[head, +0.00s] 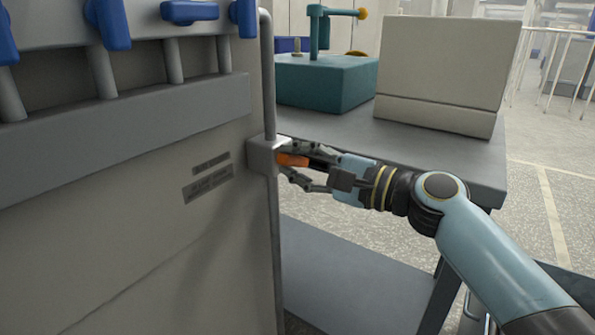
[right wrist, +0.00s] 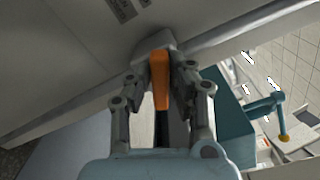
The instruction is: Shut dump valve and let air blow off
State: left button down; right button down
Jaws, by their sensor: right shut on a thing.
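The dump valve shows as a grey metal block (head: 266,155) on a vertical pipe at the right edge of a grey cabinet, with an orange handle (head: 291,160). My right gripper (head: 289,161) is at the handle, its fingers on either side of it. In the right wrist view the orange handle (right wrist: 159,78) lies between the two fingers (right wrist: 158,90), and the gripper is shut on it. The fingers hide part of the handle in the head view. My left gripper is in neither view.
Several blue levers (head: 190,12) sit on the grey cabinet (head: 130,230) at upper left, above dark label plates (head: 208,184). A grey bench (head: 420,150) behind my right arm bears a teal machine (head: 325,82) and a beige box (head: 447,70). Open floor lies at right.

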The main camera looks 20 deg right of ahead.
jog(key=shift+f+n+b, duration=0.35)
jog(key=shift+n+b, duration=0.2)
jog(key=shift+n, duration=0.35)
jog(key=shift+n+b, duration=0.45)
jog(key=shift+n, duration=0.25)
jog(key=shift+n+b, duration=0.45)
jog(key=shift+n, duration=0.25)
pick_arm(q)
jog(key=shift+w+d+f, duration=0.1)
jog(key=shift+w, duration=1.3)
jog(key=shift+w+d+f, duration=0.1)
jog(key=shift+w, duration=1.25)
pick_arm(e)
jog(key=shift+n, duration=0.4)
jog(key=c, duration=1.2)
grip_release()
jog(key=shift+c, duration=0.2)
jog(key=shift+s, duration=0.15)
jog(key=v, duration=1.1)
jog(key=shift+s+d, duration=0.3)
